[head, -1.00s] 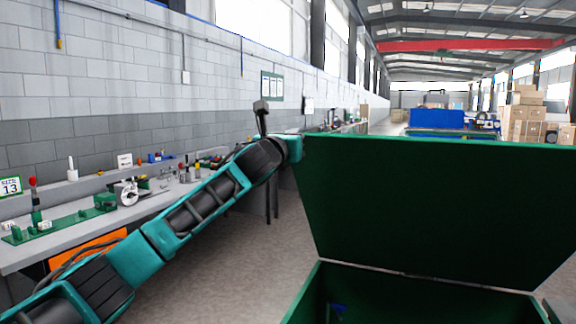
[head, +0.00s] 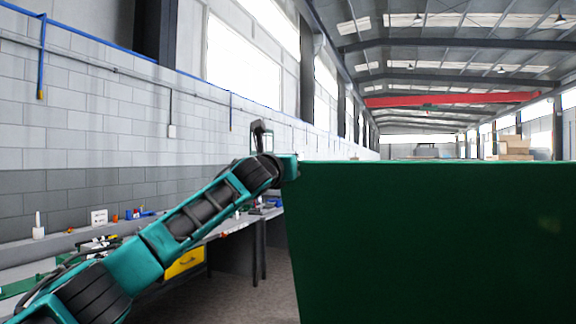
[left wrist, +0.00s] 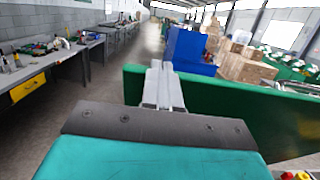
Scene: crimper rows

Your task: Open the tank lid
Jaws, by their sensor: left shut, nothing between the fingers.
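The green tank lid (head: 430,245) stands raised as a large panel on the right of the head view. Its lower edge and the tank are out of that frame. My left arm reaches from the left to the lid's upper left corner, where the lid hides the gripper's fingers. In the left wrist view, the shut, empty left gripper (left wrist: 163,87) lies in front of the green lid (left wrist: 255,118), by its top edge. I cannot tell whether the fingers touch it. My right gripper is not in view.
A workbench (left wrist: 60,62) with small parts and a yellow drawer (head: 184,262) runs along the block wall on the left. Blue boxes (left wrist: 190,52) and cardboard boxes (left wrist: 243,67) stand beyond the lid. The floor (left wrist: 115,80) between bench and lid looks clear.

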